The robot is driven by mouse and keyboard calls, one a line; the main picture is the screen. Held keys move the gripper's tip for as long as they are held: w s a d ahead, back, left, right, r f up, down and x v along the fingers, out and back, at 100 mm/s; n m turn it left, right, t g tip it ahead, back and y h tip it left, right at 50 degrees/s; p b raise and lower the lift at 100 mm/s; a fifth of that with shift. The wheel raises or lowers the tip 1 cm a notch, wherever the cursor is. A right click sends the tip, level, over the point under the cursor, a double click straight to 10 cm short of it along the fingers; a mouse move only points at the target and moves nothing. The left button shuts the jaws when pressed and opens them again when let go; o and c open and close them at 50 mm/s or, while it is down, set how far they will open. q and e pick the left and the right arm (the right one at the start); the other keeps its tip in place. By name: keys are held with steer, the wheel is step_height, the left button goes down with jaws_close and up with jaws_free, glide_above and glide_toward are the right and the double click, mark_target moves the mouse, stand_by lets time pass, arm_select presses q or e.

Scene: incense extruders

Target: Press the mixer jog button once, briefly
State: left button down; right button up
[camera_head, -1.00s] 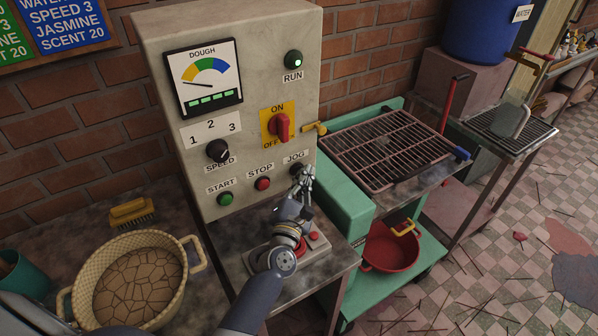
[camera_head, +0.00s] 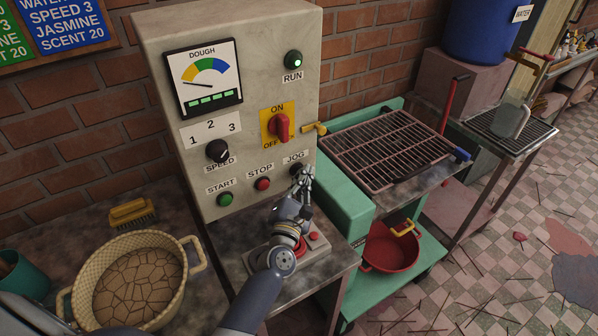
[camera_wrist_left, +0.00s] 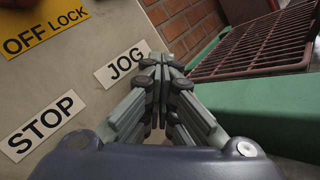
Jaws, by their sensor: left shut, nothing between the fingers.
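The grey mixer control panel (camera_head: 265,95) stands against the brick wall. Its dark jog button (camera_head: 295,169) sits under the JOG label (camera_head: 294,157), partly covered by my fingertips. My left gripper (camera_head: 305,172) is shut and empty, with its tips at the jog button. I cannot tell whether they touch it. In the left wrist view the shut fingers (camera_wrist_left: 162,66) lie just right of the JOG label (camera_wrist_left: 123,63) and hide the button. My right gripper is not in view.
The red stop button (camera_head: 263,184) and green start button (camera_head: 225,199) sit left of jog. The red on/off switch (camera_head: 281,127) is above. A green machine with a dark grate (camera_head: 385,150) stands right.

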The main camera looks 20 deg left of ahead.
arm_select(q)
steer(key=shift+a, duration=0.1)
stand_by(0.5)
steer(key=shift+s+d, duration=0.6)
steer(key=shift+d, duration=0.15)
steer(key=shift+d, duration=0.1)
steer(key=s+d, duration=0.1)
steer(key=d, duration=0.1)
steer(key=s+d, duration=0.1)
steer(key=s, duration=0.1)
steer(key=shift+d, duration=0.4)
steer(key=shift+f, duration=0.1)
